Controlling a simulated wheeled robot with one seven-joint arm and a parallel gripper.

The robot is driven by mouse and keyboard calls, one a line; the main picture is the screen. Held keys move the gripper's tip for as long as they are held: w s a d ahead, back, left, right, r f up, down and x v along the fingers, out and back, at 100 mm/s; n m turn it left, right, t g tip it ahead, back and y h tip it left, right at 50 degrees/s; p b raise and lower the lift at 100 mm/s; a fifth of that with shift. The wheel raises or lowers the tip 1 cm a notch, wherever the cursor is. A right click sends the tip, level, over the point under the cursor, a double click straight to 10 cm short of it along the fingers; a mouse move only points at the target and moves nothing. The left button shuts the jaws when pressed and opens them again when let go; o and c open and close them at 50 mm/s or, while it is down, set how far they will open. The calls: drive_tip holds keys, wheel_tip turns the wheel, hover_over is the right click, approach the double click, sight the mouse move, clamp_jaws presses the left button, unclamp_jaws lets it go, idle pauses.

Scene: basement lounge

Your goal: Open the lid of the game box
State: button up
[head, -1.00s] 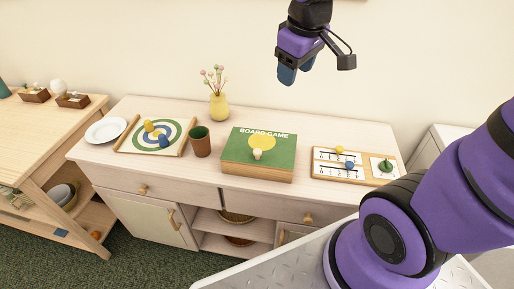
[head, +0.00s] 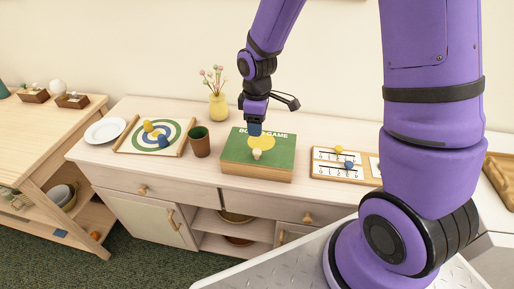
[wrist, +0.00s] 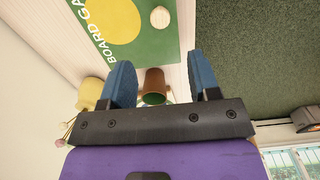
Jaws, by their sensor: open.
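The game box (head: 235,158) is green on top with a yellow circle, the words BOARD GAME and wooden sides. It sits shut in the middle of the sideboard. A small cream knob (head: 257,154) stands on its lid near the front. In the wrist view the lid (wrist: 140,46) and the knob (wrist: 160,17) show beyond the fingers. My gripper (head: 254,130) is over the back part of the box in the head view, pointing down, with its blue fingers apart and nothing between them. In the wrist view my gripper (wrist: 162,82) is open. Its exact height above the lid is hard to tell.
On the sideboard (head: 110,157), a brown cup (head: 200,142) stands just left of the box, with a yellow vase (head: 218,106) behind. A target board (head: 130,146) and a white plate (head: 105,130) lie farther left. A scoring board (head: 322,171) lies to the right.

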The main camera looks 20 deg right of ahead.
sight(257, 151)
wheel_tip(257, 151, down, 10)
drive_tip(key=shift+f, duration=0.1)
idle(0.4)
clamp_jaws()
